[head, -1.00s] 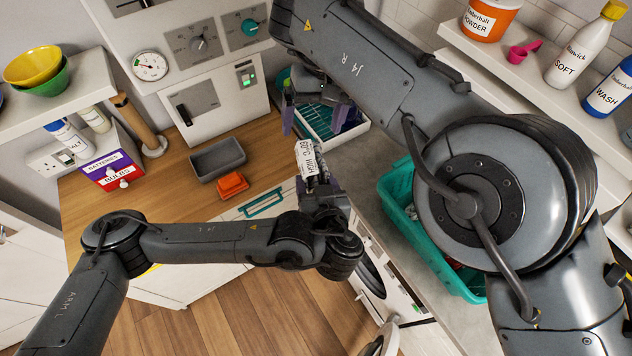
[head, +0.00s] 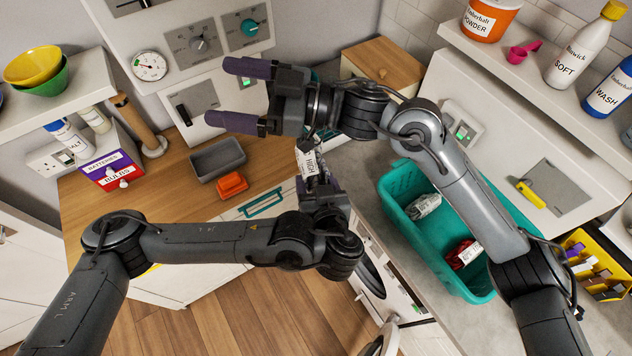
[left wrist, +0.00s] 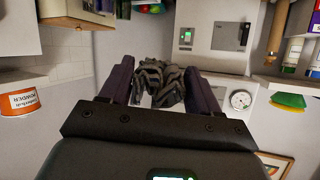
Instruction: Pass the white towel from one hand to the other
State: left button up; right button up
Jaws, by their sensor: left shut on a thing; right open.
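In the left wrist view the towel (left wrist: 158,84) looks dark grey and ribbed between the two purple fingers. My right gripper (head: 226,95) is open and empty, up and to the left of the towel. Its fingers point left and are apart from the towel. The right wrist partly hides the area just above the tag.
A teal basket (head: 393,208) with a white packet (head: 425,205) and a red packet (head: 462,254) is on the grey counter, under my right arm. A grey tray (head: 217,160) and an orange block (head: 232,184) lie on the wooden top. A dial panel (head: 200,45) stands behind.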

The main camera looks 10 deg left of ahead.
jog(key=w+d+f+m+t+h, duration=0.3)
jog(key=d+f+m+t, duration=0.2)
jog(key=d+t, duration=0.2)
jog(key=w+d+f+m+t+h, duration=0.25)
jog(key=d+f+m+t, duration=0.2)
jog(key=d+t, duration=0.3)
jog(key=s+d+f+m+h, duration=0.3)
jog(key=d+f+m+h, duration=0.3)
jog(key=d+f+h, duration=0.45)
jog(key=s+d+f+m+g+h, duration=0.1)
jog(key=s+d+f+g+h, duration=0.15)
jog(key=s+d+f, duration=0.65)
jog(key=s+d+f+g, duration=0.1)
jog(key=s+f+g, duration=0.3)
jog(key=s, duration=0.4)
jog(key=s+d+f+m+g, duration=0.1)
jog(key=s+f+g, duration=0.3)
jog(key=s, duration=0.5)
notch_tip(320, 180, down, 3)
jog(key=shift+s+d+r+h, duration=0.1)
jog(key=shift+s+d+h, duration=0.1)
jog(key=shift+d+h, duration=0.35)
